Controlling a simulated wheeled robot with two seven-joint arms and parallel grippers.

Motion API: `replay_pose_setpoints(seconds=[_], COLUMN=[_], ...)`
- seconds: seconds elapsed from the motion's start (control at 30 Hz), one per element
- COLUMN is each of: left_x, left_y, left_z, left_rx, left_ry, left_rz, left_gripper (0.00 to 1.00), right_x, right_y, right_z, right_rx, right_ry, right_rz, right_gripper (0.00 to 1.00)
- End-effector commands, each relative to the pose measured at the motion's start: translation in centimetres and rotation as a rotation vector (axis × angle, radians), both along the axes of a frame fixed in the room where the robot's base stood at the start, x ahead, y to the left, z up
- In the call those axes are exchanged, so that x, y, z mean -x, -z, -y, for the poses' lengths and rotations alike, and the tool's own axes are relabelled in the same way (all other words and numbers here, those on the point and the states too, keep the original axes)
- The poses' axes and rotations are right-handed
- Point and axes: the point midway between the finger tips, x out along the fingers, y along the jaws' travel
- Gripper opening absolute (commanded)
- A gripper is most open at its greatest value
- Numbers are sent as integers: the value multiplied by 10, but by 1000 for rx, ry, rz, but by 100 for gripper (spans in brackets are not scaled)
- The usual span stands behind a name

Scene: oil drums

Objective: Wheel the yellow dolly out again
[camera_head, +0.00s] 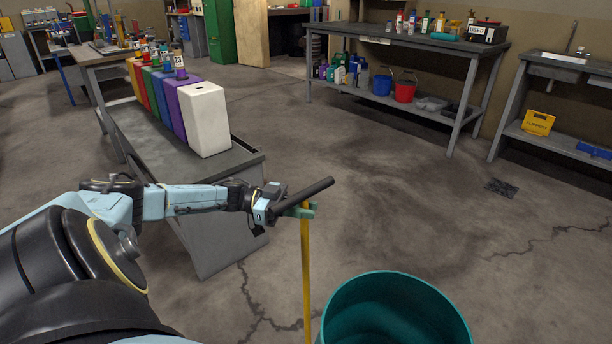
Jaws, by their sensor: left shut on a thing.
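The yellow dolly shows only by its upright yellow pole (305,265) and the dark grip bar (303,199) across its top. Its base is out of view below. My left gripper (290,209) is shut on the handle near the top of the pole. A teal open-topped drum (396,281) stands just right of the pole at the bottom edge. Whether it rests on the dolly cannot be seen. My right gripper is not in view.
A grey bench (245,158) with coloured canisters and a white one (204,119) stands close on the left. A back workbench (425,43) holds bottles, with buckets below. A sink bench (560,70) is at the right. Cracked concrete floor (400,180) lies clear between.

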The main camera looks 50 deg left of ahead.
Motion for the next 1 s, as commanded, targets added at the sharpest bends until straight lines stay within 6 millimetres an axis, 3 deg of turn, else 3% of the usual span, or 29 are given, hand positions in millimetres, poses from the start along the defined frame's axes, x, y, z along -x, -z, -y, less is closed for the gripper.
replay_pose_setpoints(seconds=[0.17, 0.2, 0.33, 0.73, 1.0], left_x=[1, 1, 0, 5, 35], left_y=[1, 1, 1, 1, 1], left_z=[0, 0, 0, -7, -53], left_rx=[-2, -2, -2, -2, -5], left_ry=[0, 0, 0, -2, -5], left_rz=[-4, -4, -2, -3, -4], left_gripper=[0, 22, 39, 39, 39], right_x=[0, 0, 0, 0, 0], right_y=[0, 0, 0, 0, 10], right_z=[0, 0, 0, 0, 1], right_rx=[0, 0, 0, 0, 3], right_ry=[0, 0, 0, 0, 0], right_rz=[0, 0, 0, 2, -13], right_gripper=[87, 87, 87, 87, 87])
